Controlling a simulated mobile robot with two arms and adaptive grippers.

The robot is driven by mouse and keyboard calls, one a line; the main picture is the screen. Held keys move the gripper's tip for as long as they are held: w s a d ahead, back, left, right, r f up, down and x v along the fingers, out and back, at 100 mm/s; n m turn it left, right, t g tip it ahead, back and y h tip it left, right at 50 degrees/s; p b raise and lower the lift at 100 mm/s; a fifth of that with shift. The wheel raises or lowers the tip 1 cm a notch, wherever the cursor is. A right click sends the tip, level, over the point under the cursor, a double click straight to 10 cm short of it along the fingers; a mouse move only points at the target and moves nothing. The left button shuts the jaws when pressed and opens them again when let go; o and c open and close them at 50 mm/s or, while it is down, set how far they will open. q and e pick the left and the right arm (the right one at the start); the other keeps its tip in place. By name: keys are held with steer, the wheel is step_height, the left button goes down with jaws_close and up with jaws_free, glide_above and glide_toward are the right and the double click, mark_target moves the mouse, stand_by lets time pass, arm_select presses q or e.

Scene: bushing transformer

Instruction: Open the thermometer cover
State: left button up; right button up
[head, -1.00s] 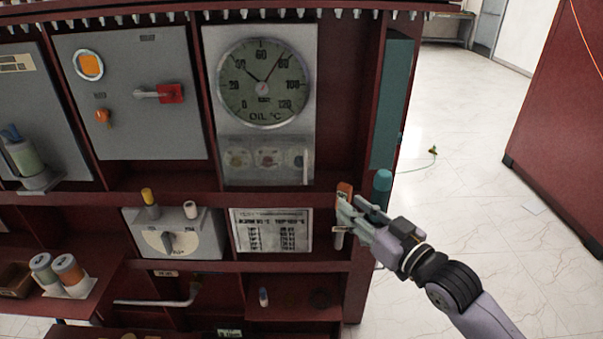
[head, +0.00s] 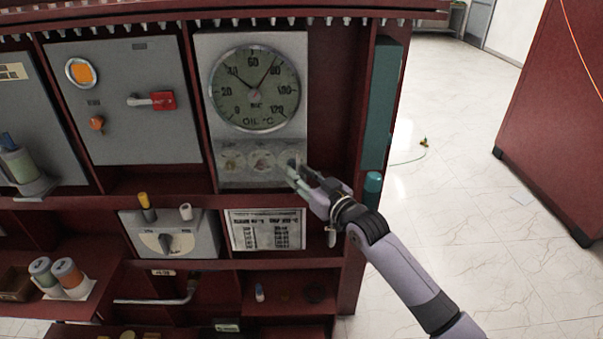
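The thermometer (head: 254,88) is a round oil-temperature dial on a grey panel (head: 203,60). Below the dial is the see-through thermometer cover (head: 236,177), with small round parts showing behind it. The cover looks closed. My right gripper (head: 296,170) reaches in from the lower right, its fingertips at the cover's right side, where the pale upright handle is. The fingers hide most of the handle, so contact or grip cannot be told. My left gripper is not in view.
A grey box with a knob (head: 165,240) and a printed label sheet (head: 266,229) are below. A teal bottle-like thing (head: 372,188) stands near the cabinet's right edge. A red-handled switch (head: 160,101) is to the left.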

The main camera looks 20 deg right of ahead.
steer(key=shift+c, duration=0.2)
jaws_close()
stand_by(0.7)
